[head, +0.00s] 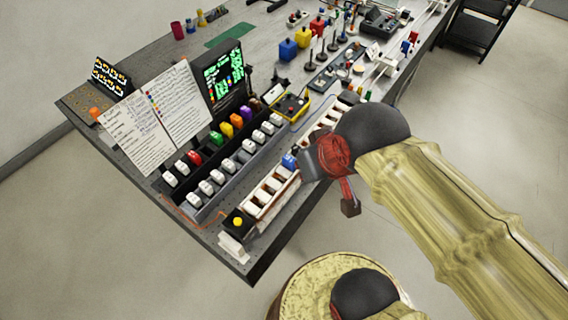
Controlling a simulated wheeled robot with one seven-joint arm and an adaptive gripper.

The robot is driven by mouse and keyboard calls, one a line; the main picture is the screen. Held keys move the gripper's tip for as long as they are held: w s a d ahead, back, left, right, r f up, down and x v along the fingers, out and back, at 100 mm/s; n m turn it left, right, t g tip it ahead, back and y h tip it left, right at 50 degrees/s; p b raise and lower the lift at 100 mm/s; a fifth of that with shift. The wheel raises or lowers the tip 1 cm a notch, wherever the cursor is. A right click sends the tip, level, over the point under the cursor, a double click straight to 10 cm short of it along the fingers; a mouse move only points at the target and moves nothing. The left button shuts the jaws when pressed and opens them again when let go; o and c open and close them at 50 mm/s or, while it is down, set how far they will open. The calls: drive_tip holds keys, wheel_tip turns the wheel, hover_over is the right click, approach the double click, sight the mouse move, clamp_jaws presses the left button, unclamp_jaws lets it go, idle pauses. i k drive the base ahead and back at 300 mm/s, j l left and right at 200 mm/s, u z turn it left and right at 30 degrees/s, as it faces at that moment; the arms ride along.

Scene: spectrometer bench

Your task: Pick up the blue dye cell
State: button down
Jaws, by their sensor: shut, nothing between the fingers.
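A small blue piece (289,160), which looks like the blue dye cell, sits at the white slotted tray near the bench's front edge. A row of coloured cells, including a red one (194,158) and a green one (216,137), stands in a black rack (176,201) behind the tray.
White-capped cells (205,188) fill the rack's front row. A yellow button box (238,221) stands at the near corner. Written sheets (150,125) and a green-text screen (223,75) rise behind. A blue cube (288,49) and posts stand farther along.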

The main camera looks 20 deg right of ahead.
sight(288, 161)
drive_tip(key=k+j+z, duration=0.15)
drive_tip(key=j+z, duration=0.3)
drive_tip(key=k+j+z, duration=0.15)
drive_tip(key=z, duration=0.3)
drive_tip(key=k+j+z, duration=0.2)
drive_tip(key=z, duration=0.25)
